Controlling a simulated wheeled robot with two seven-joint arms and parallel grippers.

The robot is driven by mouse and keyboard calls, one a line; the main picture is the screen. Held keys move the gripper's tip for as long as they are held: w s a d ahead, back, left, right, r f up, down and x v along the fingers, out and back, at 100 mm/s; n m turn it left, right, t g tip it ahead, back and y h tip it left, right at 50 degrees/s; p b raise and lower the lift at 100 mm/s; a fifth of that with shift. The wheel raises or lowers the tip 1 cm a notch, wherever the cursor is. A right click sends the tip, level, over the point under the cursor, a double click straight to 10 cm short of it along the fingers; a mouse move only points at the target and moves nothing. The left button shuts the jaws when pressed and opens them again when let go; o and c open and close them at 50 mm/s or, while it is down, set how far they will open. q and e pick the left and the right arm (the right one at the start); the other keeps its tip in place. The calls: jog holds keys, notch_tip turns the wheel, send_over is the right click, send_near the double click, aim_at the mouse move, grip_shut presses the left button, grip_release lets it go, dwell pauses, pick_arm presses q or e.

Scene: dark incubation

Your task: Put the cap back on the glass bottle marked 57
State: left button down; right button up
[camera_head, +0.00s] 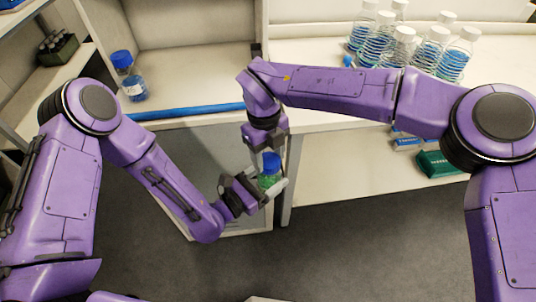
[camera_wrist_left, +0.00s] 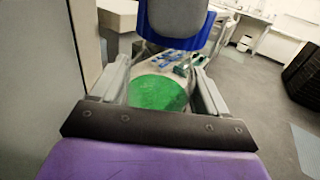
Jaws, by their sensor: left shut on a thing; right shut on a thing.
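The glass bottle (camera_head: 269,182) with green contents is held off the floor, in front of the bench. My left gripper (camera_head: 266,187) is shut around its body. In the left wrist view the bottle (camera_wrist_left: 158,93) shows green between the two fingers of my left gripper (camera_wrist_left: 160,88). A blue cap (camera_head: 271,161) is at the bottle's top, and it also shows in the left wrist view (camera_wrist_left: 178,42). My right gripper (camera_head: 270,150) comes from above and is shut on the cap. I cannot tell whether the cap is seated on the neck. No number 57 is readable.
Another blue-capped bottle (camera_head: 131,80) stands on the bench at left. Several white-capped bottles (camera_head: 401,47) stand at the back right. A blue bar (camera_head: 187,111) runs along the bench edge. A green box (camera_head: 437,164) lies on the lower shelf at right. Open floor lies in front.

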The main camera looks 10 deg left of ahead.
pick_arm(q)
jog(key=shift+d, duration=0.1)
pick_arm(e)
jog(key=m, duration=0.6)
jog(key=shift+w+d+y, duration=0.1)
jog(key=shift+y, duration=0.3)
jog(key=m, duration=0.6)
jog(key=shift+d+y, duration=0.1)
jog(key=shift+y, duration=0.2)
jog(key=m, duration=0.5)
jog(key=shift+d+m+y, duration=0.1)
jog(key=shift+m+y, duration=0.2)
jog(key=shift+m, duration=0.1)
jog(key=m, duration=0.4)
jog(key=shift+m+t, duration=0.3)
jog(key=shift+m, duration=0.1)
pick_arm(q)
jog(key=shift+s, duration=0.1)
pick_arm(e)
jog(key=m, duration=0.3)
jog(key=o, duration=1.1)
notch_tip(320, 180, up, 12)
jog(key=d, duration=0.1)
jog(key=shift+d, duration=0.3)
jog(key=shift+f, duration=0.1)
